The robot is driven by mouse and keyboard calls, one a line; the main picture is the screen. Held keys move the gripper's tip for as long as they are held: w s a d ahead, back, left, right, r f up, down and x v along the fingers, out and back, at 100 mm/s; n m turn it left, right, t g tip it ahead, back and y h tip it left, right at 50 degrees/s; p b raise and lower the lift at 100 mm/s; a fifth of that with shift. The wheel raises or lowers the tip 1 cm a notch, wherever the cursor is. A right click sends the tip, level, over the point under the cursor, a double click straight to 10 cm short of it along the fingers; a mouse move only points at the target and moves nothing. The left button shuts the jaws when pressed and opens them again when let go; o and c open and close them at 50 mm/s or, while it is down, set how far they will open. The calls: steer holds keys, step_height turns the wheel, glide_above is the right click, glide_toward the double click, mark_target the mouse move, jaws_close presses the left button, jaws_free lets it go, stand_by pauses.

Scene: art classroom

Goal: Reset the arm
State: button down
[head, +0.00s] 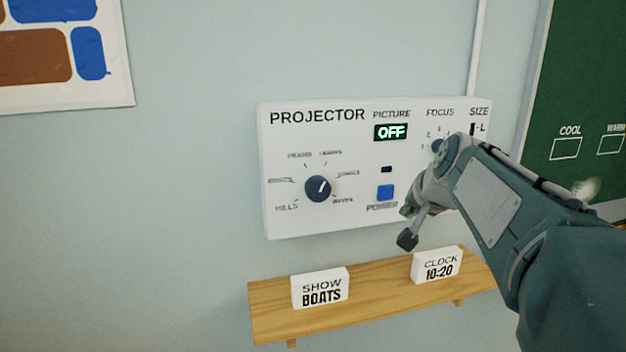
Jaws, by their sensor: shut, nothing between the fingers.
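My gripper (407,226) is shut and empty. It is in front of the lower right part of the projector panel (285,222), near the blue power button (385,192), and I cannot tell whether it touches the panel. My arm comes in from the right and hides part of the panel's right side. The panel is white, with a dark round knob (318,188) at its lower left. Its picture display (391,132) reads OFF. The focus dial's lower part is hidden behind my arm.
A wooden shelf (380,297) below the panel holds a "SHOW BOATS" card (320,288) and a "CLOCK 10:20" card (437,265). A green board (590,90) is at the right. A poster (60,55) hangs at upper left. The wall left of the panel is clear.

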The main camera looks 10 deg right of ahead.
steer(key=s+a+f+n+g, duration=0.1)
steer(key=s+a+f+n, duration=0.1)
steer(key=s+a+f, duration=0.3)
steer(key=s+a+f+n+g, duration=0.1)
steer(key=s+a+f+n, duration=0.2)
steer(key=s, duration=0.7)
steer(key=s+a+f+n+g, duration=0.1)
steer(key=s+a+f+n, duration=0.2)
steer(key=s+a+f, duration=0.3)
steer(key=shift+s+a+f+y, duration=0.3)
steer(key=shift+s+a+f, duration=0.15)
steer(key=shift+s, duration=0.25)
